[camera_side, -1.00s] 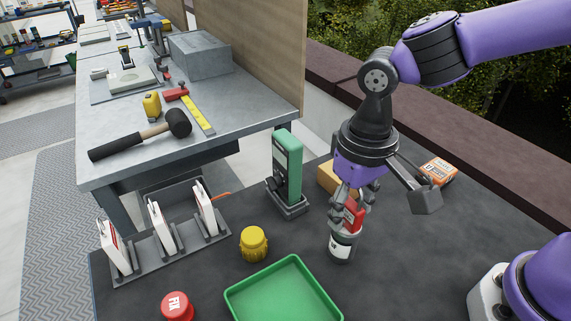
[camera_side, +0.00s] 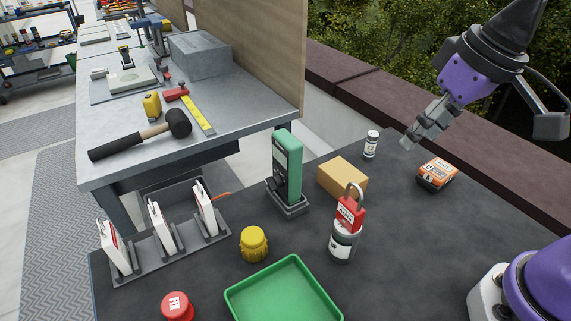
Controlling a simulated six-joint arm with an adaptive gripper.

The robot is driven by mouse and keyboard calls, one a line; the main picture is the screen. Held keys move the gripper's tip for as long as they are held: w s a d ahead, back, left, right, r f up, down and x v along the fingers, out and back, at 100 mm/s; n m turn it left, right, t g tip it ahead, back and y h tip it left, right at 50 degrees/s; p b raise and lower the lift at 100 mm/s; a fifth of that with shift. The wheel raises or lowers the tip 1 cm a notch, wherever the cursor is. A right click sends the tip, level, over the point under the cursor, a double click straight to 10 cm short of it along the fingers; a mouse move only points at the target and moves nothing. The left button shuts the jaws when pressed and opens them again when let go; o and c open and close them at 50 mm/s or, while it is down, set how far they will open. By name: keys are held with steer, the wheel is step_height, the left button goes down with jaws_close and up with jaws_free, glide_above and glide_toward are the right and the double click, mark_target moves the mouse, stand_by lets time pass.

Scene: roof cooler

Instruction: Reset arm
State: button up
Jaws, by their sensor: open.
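My gripper (camera_side: 409,141) is at the upper right, raised and tilted, with its fingers pointing down and left. It holds nothing that I can see. It is apart from the objects, behind and above the orange-and-black box. A red padlock (camera_side: 350,213) with a grey shackle rests upright on top of a grey can with a white label (camera_side: 343,244).
Around the can are a cardboard box (camera_side: 343,177), a green device in a dark stand (camera_side: 288,170), a yellow jar (camera_side: 254,244), a green tray (camera_side: 284,294), a red-capped item (camera_side: 177,306), a small white bottle (camera_side: 371,145) and an orange-and-black box (camera_side: 437,174). White tags stand in a rack (camera_side: 180,246).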

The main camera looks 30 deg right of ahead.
steer(key=d, duration=0.1)
steer(key=s+d+f+t, duration=0.1)
steer(key=d, duration=0.1)
steer(key=s+d+f+t, duration=0.1)
steer(key=shift+d+f+h, duration=0.15)
steer(key=shift+d+h, duration=0.05)
steer(key=shift+h, duration=0.1)
